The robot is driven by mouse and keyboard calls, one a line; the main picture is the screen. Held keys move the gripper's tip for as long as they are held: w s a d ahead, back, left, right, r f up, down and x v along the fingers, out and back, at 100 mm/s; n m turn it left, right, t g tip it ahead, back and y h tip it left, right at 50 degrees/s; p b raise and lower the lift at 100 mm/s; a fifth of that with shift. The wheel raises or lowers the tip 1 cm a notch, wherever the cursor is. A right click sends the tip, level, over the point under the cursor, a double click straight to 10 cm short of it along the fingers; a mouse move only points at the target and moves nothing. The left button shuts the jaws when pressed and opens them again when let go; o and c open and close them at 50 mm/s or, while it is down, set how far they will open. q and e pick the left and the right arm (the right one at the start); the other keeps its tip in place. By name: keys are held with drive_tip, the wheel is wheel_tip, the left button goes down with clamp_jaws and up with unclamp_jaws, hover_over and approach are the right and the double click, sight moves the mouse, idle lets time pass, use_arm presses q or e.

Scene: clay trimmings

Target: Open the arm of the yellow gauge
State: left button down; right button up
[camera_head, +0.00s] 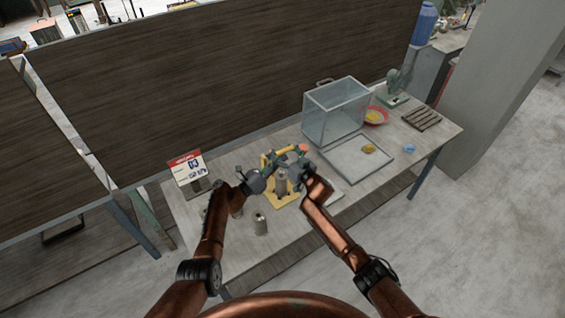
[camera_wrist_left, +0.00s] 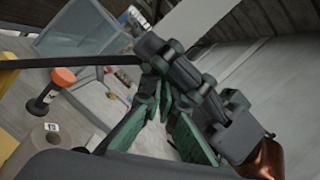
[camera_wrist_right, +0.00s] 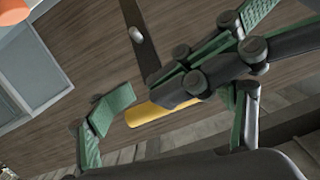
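The yellow gauge (camera_head: 270,159) stands mid-table on a yellow base (camera_head: 283,198); a grey cylinder (camera_head: 281,184) stands at it. My left gripper (camera_head: 260,182) is at its left side. In the left wrist view its green fingers (camera_wrist_left: 157,95) converge near the end of a dark bar (camera_wrist_left: 70,62); whether they grip it is unclear. My right gripper (camera_head: 299,172) is close on the right side. In the right wrist view its fingers (camera_wrist_right: 170,118) are apart, with a yellow piece (camera_wrist_right: 160,110) showing between them. A dark strip (camera_wrist_right: 138,35) rises behind. The grippers hide much of the gauge.
An orange-topped piece (camera_wrist_left: 62,77) is beside the gauge. A glass box (camera_head: 335,110), tray (camera_head: 375,160) and red bowl (camera_head: 375,116) are to the right. The table's front right is mostly clear.

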drive_tip(key=o, duration=0.4)
drive_tip(key=shift+d+r, duration=0.1)
drive_tip(key=shift+r, duration=0.05)
drive_tip(key=shift+o, duration=0.2)
